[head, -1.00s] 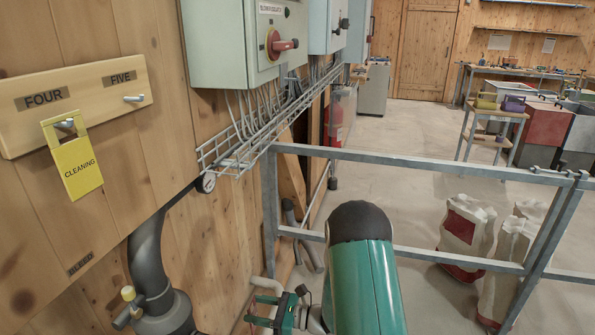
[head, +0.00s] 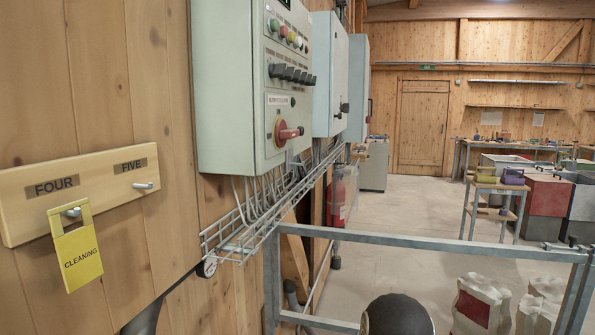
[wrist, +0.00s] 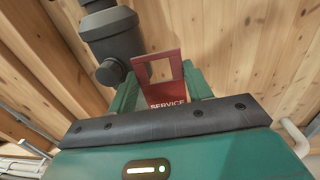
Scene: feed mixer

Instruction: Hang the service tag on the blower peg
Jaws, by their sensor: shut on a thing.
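The red service tag (wrist: 165,94) shows in the wrist view, with a square opening at its top and the word SERVICE below. My gripper (wrist: 163,88) is shut on this tag, its green fingers on either side of it. In the head view the gripper and tag are out of the picture. A pale wooden peg board (head: 105,180) hangs on the left wall, with pegs labelled FOUR and FIVE. A yellow CLEANING tag (head: 76,258) hangs on peg FOUR. Peg FIVE (head: 143,186) is bare. No peg labelled blower shows.
Grey-green control cabinets (head: 245,90) stick out from the wall right of the board, with a wire cable tray (head: 225,237) below. A metal railing (head: 420,245) crosses the front. Sacks (head: 482,303) stand behind it.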

